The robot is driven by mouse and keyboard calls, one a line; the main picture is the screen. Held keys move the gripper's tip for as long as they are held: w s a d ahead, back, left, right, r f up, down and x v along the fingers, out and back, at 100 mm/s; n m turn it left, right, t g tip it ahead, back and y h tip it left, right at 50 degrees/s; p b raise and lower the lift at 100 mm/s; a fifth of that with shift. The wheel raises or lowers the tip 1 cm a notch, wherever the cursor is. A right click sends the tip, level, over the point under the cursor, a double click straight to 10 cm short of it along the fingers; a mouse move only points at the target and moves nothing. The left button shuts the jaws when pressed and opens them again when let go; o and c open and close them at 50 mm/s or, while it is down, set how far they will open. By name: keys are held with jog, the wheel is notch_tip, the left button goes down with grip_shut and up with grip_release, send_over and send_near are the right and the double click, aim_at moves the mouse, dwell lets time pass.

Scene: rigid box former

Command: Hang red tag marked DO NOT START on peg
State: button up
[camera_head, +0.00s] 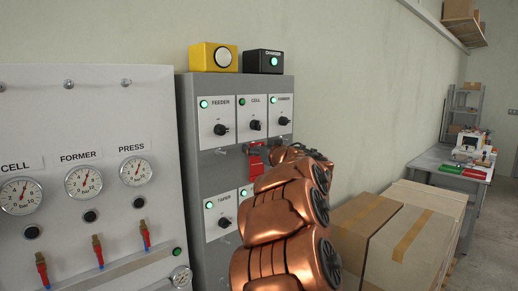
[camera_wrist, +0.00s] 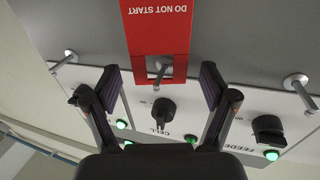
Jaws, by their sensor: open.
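The red tag (camera_wrist: 160,40) reads DO NOT START, upside down in the wrist view. It is against the grey panel below the CELL switch, and also shows in the head view (camera_head: 256,163), partly covered by my arm. A metal peg (camera_wrist: 163,66) shows through the opening in the tag's frame, so the tag appears to hang on this peg. My gripper (camera_wrist: 159,72) is open, with its dark fingers apart on either side of the tag's framed end. I see no finger touching the tag.
Other pegs stand left (camera_wrist: 69,55) and right (camera_wrist: 296,82) in the wrist view. CELL knob (camera_wrist: 162,111) lies between my fingers in that view. Gauge panel (camera_head: 70,115) stands left of the grey cabinet (camera_head: 187,130); cardboard boxes (camera_head: 400,235) stand right of my arm.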

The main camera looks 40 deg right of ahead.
jog(key=v, duration=1.2)
jog(key=shift+r, duration=0.15)
jog(key=s+a+f+m+g, duration=0.1)
jog(key=s+a+f+g, duration=0.3)
jog(key=a+f, duration=0.4)
jog(key=s+a+f+g, duration=0.4)
jog(key=a+f+g, duration=0.1)
jog(key=a+f, duration=0.25)
jog(key=s+a+f+m+g, duration=0.1)
jog(key=s+a+f+g, duration=0.25)
jog(key=a+f, duration=0.45)
jog(key=s+a+f+n+g+y, duration=0.2)
jog(key=s+a+f+g, duration=0.1)
jog(key=s+a, duration=0.5)
jog(key=s+a+f+n+g+y, duration=0.3)
jog(key=s+a+f, duration=0.2)
jog(key=s+a, duration=0.4)
jog(key=shift+g, duration=0.35)
jog(key=shift+s, duration=0.1)
dwell(2.2)
